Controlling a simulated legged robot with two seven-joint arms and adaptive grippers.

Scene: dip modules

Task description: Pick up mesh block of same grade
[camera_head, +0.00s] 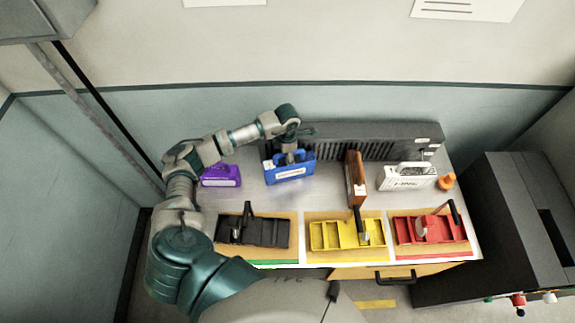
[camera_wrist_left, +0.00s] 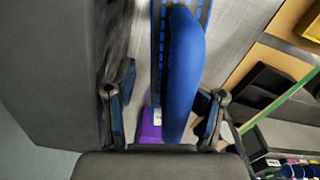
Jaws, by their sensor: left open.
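A blue block (camera_head: 290,174) with a handle and a white label stands on the bench, left of centre. A purple block (camera_head: 220,177) is to its left, a brown block (camera_head: 353,178) to its right, and a white labelled block (camera_head: 402,177) further right. My left gripper (camera_head: 291,156) is at the top of the blue block. In the left wrist view the blue handle (camera_wrist_left: 184,70) lies between its two open fingers, with a gap visible on the left side. I cannot tell which block the task means. My right gripper is not in view.
Black (camera_head: 262,233), yellow (camera_head: 346,235) and red (camera_head: 432,229) trays line the front of the bench. A long dark slotted unit (camera_head: 385,143) stands close behind the blocks. An orange knob-like item (camera_head: 446,182) sits right of the white block.

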